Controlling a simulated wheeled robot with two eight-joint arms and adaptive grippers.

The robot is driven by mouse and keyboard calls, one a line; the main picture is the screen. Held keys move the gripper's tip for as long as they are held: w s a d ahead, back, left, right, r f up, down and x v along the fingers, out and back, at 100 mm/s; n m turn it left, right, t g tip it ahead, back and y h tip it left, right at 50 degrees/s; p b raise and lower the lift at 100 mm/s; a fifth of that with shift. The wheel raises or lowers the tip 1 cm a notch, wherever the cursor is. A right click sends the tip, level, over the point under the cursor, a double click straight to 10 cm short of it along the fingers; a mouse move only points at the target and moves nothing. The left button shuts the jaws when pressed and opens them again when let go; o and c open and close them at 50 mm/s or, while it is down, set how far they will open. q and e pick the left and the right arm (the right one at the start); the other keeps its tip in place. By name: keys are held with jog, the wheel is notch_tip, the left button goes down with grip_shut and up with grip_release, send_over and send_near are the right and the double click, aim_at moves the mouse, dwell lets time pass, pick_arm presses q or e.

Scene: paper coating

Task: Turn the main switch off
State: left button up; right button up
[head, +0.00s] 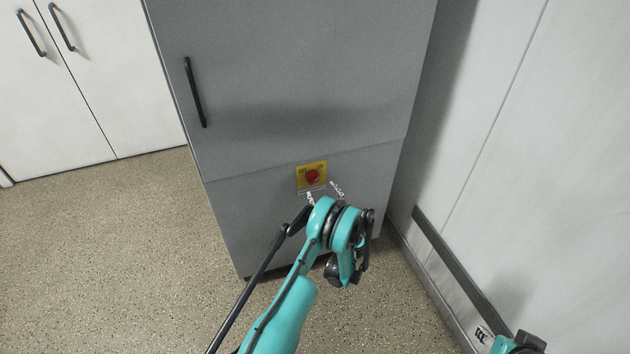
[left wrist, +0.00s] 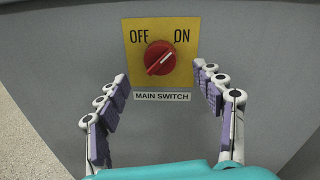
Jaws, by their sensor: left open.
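The main switch is a round red knob (head: 312,177) on a yellow plate (head: 302,168), on the lower front of a grey cabinet (head: 290,80). In the left wrist view the knob (left wrist: 160,58) sits between the words OFF on the left and ON on the right. Its white line points up and right, toward ON. My left gripper (head: 325,192) is just below the knob. My right gripper does not show clearly.
A label reading MAIN SWITCH (left wrist: 162,96) is under the plate. The cabinet has a black handle (head: 195,93) higher up. A pale wall (head: 550,150) stands close on the right. White cupboards (head: 70,90) are at the far left. The speckled floor (head: 120,260) at left is clear.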

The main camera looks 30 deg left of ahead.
aim_at(315, 181)
pick_arm(q)
jog(key=b+x, duration=0.1)
jog(key=x, duration=0.5)
jog(key=shift+w+a+f, duration=0.1)
jog(key=shift+w+a, duration=0.3)
jog(key=shift+a, duration=0.05)
jog(key=c, duration=1.2)
